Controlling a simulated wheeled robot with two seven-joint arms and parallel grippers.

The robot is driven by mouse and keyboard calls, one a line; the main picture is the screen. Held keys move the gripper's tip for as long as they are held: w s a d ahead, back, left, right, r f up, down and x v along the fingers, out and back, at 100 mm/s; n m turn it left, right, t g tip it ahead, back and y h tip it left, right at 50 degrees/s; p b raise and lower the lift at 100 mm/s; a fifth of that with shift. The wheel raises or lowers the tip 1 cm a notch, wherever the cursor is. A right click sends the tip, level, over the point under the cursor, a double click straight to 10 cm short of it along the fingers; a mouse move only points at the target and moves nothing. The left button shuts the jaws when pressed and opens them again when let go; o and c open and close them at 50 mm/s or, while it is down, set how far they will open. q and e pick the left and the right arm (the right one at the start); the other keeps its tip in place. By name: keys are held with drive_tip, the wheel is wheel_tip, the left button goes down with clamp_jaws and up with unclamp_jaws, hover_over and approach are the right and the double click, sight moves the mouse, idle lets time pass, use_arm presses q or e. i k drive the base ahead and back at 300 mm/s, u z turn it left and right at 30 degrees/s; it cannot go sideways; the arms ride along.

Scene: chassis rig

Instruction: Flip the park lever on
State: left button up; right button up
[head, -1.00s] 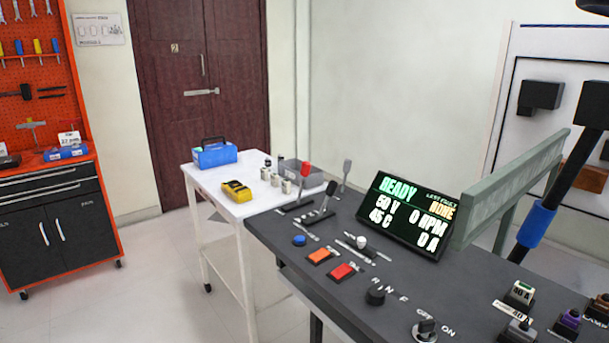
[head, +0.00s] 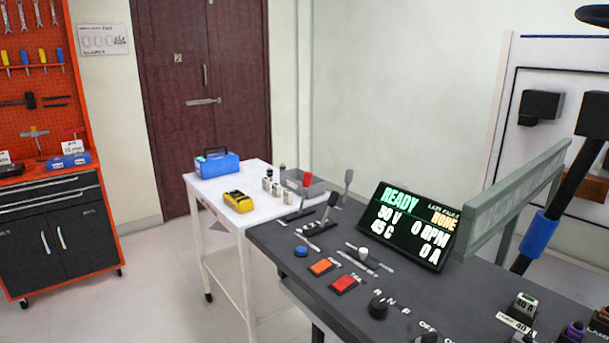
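Several levers stand at the far left end of the dark control console (head: 285,248). A small lever with a white knob (head: 363,252) sits nearer the display. The labels beside the levers are too small to read, so I cannot tell which is the park lever. The display (head: 413,226) reads READY, 0 RPM and 0 A. Neither of my grippers shows in the head view.
A blue button (head: 301,251), an orange button (head: 321,267), a red button (head: 344,284) and a black knob (head: 378,307) sit on the console. A white table (head: 228,188) with a blue toolbox (head: 217,162) stands behind. A grey-green beam (head: 515,200) rises at right.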

sight(307, 176)
drive_tip(key=u, duration=1.35)
drive_tip(key=i, duration=2.85)
drive_tip(key=z, duration=3.1)
